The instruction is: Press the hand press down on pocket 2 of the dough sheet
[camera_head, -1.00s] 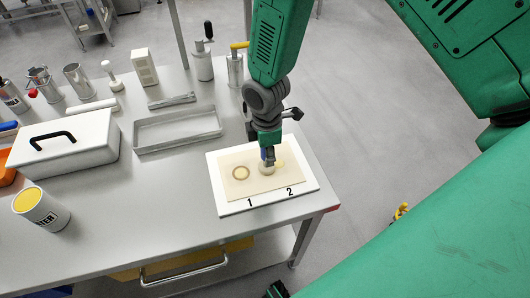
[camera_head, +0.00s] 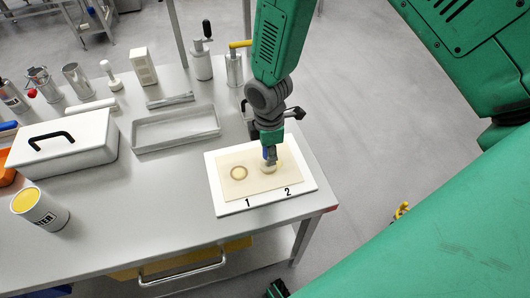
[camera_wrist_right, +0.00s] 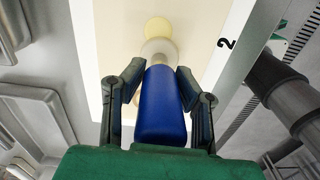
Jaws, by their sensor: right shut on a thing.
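The hand press has a blue handle (camera_wrist_right: 160,105) and a pale round foot (camera_head: 268,168). My right gripper (camera_head: 269,158) is shut on the blue handle, with a finger on each side in the wrist view (camera_wrist_right: 160,82). The foot is at pocket 2 of the dough sheet (camera_head: 230,190), beside the yellow filling (camera_wrist_right: 158,28), overlapping it in view. I cannot tell whether the foot touches the dough. Pocket 1 (camera_head: 239,173) shows yellow filling inside a ring mark. The sheet lies on a white board (camera_head: 229,209) marked 1 and 2. My left gripper is not in view.
A metal tray (camera_head: 172,142), a white box with a black handle (camera_head: 62,160) and a tin with yellow contents (camera_head: 45,213) stand left of the board. Several canisters line the back. The table's right edge (camera_head: 318,180) is close to the board.

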